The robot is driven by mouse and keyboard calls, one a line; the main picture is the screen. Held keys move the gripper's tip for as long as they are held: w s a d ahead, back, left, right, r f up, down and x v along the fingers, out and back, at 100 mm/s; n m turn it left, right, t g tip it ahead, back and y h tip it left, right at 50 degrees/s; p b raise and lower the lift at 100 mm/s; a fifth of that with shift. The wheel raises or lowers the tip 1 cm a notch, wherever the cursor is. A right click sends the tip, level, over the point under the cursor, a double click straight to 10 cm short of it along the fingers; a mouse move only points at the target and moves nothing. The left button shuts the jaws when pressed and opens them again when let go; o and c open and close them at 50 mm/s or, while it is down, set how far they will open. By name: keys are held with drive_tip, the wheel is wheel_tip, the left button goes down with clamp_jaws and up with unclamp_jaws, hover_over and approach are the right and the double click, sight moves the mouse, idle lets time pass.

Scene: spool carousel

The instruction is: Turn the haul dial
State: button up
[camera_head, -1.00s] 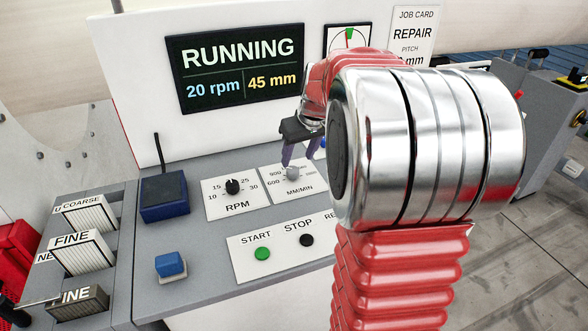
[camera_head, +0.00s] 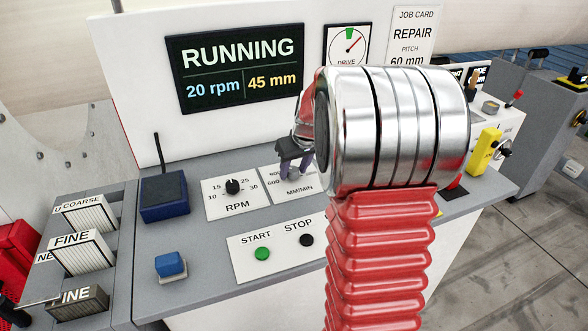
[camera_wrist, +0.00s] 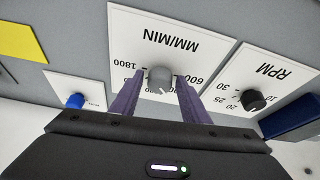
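The haul dial is a grey knob (camera_wrist: 160,80) on the white MM/MIN plate (camera_wrist: 185,45). In the head view the knob (camera_head: 292,176) is partly covered by my gripper (camera_head: 293,160), which is above it at the plate. In the wrist view my gripper (camera_wrist: 161,78) has its two purple fingers on either side of the knob, with narrow gaps showing between them and it. The gripper is open around the knob. The exact contact at the fingertips is hard to see.
The black RPM knob (camera_head: 232,186) is left of the MM/MIN plate. Green START (camera_head: 262,253) and black STOP (camera_head: 306,240) buttons are in front. The screen (camera_head: 240,68) reads RUNNING, 20 rpm, 45 mm. The job card (camera_head: 412,35) reads REPAIR, pitch 60 mm.

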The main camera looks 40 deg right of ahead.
drive_tip(key=c, duration=0.8)
drive_tip(key=shift+a+m+h, duration=0.1)
drive_tip(key=shift+m+h, duration=0.2)
drive_tip(key=shift+m, duration=0.3)
drive_tip(key=shift+w+a+m+h, duration=0.15)
drive_tip(key=shift+m+h, duration=0.35)
drive_tip(key=shift+m, duration=1.2)
drive_tip(key=shift+a+m+g+h, duration=0.1)
drive_tip(key=shift+m+g+h, duration=0.6)
drive_tip(key=shift+m, duration=1.5)
drive_tip(key=o, duration=1)
drive_tip(key=shift+o, duration=0.2)
drive_tip(key=shift+r, duration=0.15)
